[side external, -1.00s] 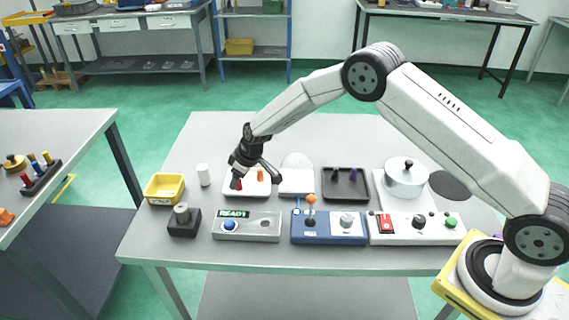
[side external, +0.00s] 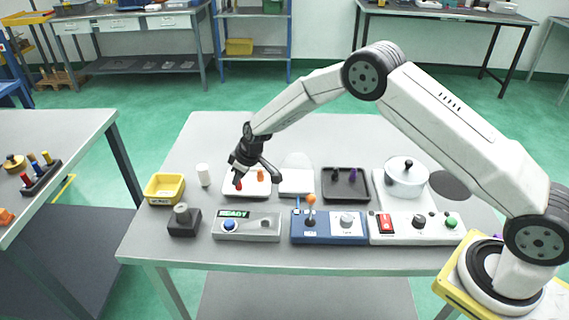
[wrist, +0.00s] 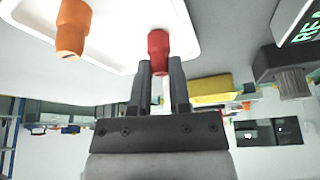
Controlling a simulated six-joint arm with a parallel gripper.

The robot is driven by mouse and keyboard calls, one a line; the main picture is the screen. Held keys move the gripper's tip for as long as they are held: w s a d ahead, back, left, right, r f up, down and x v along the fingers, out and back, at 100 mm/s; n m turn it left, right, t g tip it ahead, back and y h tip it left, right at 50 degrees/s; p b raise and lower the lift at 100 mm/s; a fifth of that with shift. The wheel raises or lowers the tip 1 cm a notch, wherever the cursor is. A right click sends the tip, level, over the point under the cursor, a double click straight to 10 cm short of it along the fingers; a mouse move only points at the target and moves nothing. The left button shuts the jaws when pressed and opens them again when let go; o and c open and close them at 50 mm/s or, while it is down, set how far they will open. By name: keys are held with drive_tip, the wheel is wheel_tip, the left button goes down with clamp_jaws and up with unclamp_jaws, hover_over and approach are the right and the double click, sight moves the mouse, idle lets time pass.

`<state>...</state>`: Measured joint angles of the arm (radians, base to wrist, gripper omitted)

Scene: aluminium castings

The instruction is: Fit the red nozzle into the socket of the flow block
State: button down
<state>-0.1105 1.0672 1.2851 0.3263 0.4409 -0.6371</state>
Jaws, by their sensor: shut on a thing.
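The red nozzle (side external: 239,187) is between the two fingers of my gripper (side external: 238,181), at the left part of the white tray (side external: 229,194). In the wrist view the red nozzle (wrist: 158,43) shows between the dark fingertips of my gripper (wrist: 162,72), which is shut on it. I cannot tell whether the nozzle still touches the tray. A dark block with a grey round top (side external: 183,224), probably the flow block, stands at the table's front left. Its socket opening cannot be made out.
An orange piece (side external: 260,175) stands in the tray; it is close left in the wrist view (wrist: 72,28). A yellow bin (side external: 165,188) and white cylinder (side external: 204,175) are left of the tray. A READY panel (side external: 260,228) and blue joystick box (side external: 329,228) stand in front.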

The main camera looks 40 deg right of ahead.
drive_tip(key=shift+r, duration=0.55)
wheel_tip(320, 180, up, 2)
drive_tip(key=s+d+r, duration=0.1)
drive_tip(key=s+r, duration=0.8)
drive_tip(key=s, duration=0.5)
drive_tip(key=shift+d+r, duration=0.35)
drive_tip(key=shift+d, duration=0.05)
drive_tip(key=shift+m, duration=0.3)
drive_tip(key=a+f, duration=0.2)
drive_tip(key=s+a+f, duration=0.1)
drive_tip(key=f, duration=0.1)
drive_tip(key=s+a+f, duration=0.1)
drive_tip(key=a+f, duration=0.1)
drive_tip(key=f, duration=0.1)
drive_tip(key=shift+s+a, duration=0.2)
drive_tip(key=shift+a, duration=0.1)
drive_tip(key=shift+f, duration=0.15)
